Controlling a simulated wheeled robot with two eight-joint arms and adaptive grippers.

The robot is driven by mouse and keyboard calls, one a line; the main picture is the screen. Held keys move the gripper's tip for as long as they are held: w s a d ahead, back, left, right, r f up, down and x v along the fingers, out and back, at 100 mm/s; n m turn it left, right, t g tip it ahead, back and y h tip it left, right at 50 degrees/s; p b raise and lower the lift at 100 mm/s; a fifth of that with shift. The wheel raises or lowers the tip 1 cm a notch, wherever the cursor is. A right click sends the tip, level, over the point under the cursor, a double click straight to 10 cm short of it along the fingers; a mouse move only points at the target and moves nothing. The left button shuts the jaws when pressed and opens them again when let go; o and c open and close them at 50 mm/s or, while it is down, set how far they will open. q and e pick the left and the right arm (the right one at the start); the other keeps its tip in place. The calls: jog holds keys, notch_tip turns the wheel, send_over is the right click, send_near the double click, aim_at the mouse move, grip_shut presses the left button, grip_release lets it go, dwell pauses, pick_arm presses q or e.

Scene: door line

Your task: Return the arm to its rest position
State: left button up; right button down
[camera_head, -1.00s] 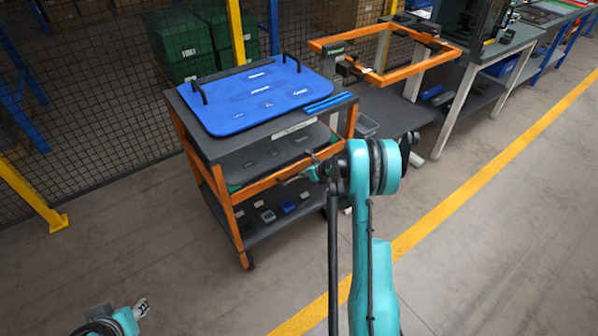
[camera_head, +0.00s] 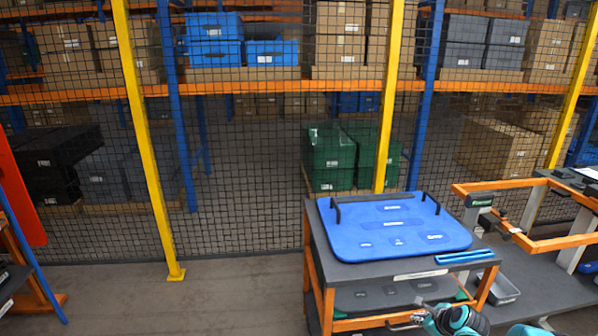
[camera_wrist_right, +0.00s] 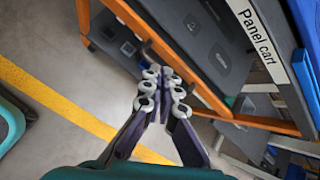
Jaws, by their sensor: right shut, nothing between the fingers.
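My right gripper (camera_wrist_right: 165,85) shows in the wrist view with its grey fingertips together and nothing between them. In the head view it is small at the lower right edge, by the teal right arm (camera_head: 456,321), in front of the orange-framed cart (camera_head: 312,262). In the wrist view the fingertips overlap the cart's orange rail (camera_wrist_right: 198,88); whether they touch it I cannot tell. A label there reads "Panel cart" (camera_wrist_right: 257,40). My left gripper is not in view.
A blue panel (camera_head: 392,222) with two black handles lies on the cart's top. An orange frame stand (camera_head: 520,232) is to its right. A mesh fence with yellow posts (camera_head: 150,150) runs behind. Floor (camera_head: 190,300) to the cart's left is clear.

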jog(key=s+a+r+n+g, duration=0.1)
jog(key=s+a+r+n, duration=1.05)
jog(key=a+n, duration=0.2)
jog(key=s+a+n, duration=0.3)
jog(key=s+n, duration=0.4)
jog(key=s+a+n, duration=0.3)
jog(key=s+n, duration=0.4)
jog(key=n, duration=0.1)
jog(key=shift+s+h, duration=0.35)
jog(key=shift+h, duration=0.05)
jog(key=shift+a, duration=0.1)
